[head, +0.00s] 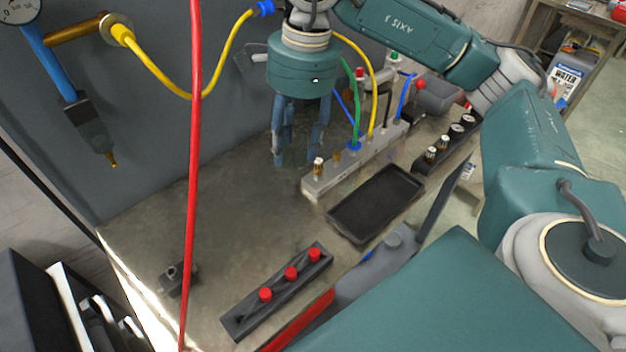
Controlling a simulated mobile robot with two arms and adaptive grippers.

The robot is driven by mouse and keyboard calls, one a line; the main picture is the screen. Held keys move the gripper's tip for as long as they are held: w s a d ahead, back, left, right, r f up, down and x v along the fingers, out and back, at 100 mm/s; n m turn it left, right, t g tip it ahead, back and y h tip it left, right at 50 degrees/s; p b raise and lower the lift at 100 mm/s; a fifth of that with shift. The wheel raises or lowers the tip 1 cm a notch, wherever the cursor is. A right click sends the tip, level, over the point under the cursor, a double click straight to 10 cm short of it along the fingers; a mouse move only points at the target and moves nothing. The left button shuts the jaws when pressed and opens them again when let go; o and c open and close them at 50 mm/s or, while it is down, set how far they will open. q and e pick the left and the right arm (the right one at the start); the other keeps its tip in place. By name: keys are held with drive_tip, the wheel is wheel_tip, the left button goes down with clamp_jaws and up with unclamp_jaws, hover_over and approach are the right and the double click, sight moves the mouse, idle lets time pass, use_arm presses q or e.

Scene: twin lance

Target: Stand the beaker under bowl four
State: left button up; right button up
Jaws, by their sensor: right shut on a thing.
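My right gripper (295,158) points down over the bench (190,225), to the left of the grey port block (328,183). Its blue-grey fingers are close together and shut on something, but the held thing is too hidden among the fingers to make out. I cannot pick out a beaker for certain. No bowl marked four can be read in this view. My left gripper is not in view.
A black tray (352,232) and a rack with red knobs (290,272) lie on the bench. Green, yellow and blue hoses rise from the port block. A red hose (190,200) hangs across the left. The bench's left-middle is mostly clear.

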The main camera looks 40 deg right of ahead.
wheel_tip(320, 180, down, 13)
drive_tip(key=shift+f+p, duration=0.15)
drive_tip(key=shift+p, duration=1.05)
wheel_tip(320, 180, down, 5)
drive_tip(key=shift+r+p, duration=0.15)
drive_tip(key=shift+p, duration=0.3)
drive_tip(key=o, duration=1)
drive_tip(key=shift+o, duration=0.2)
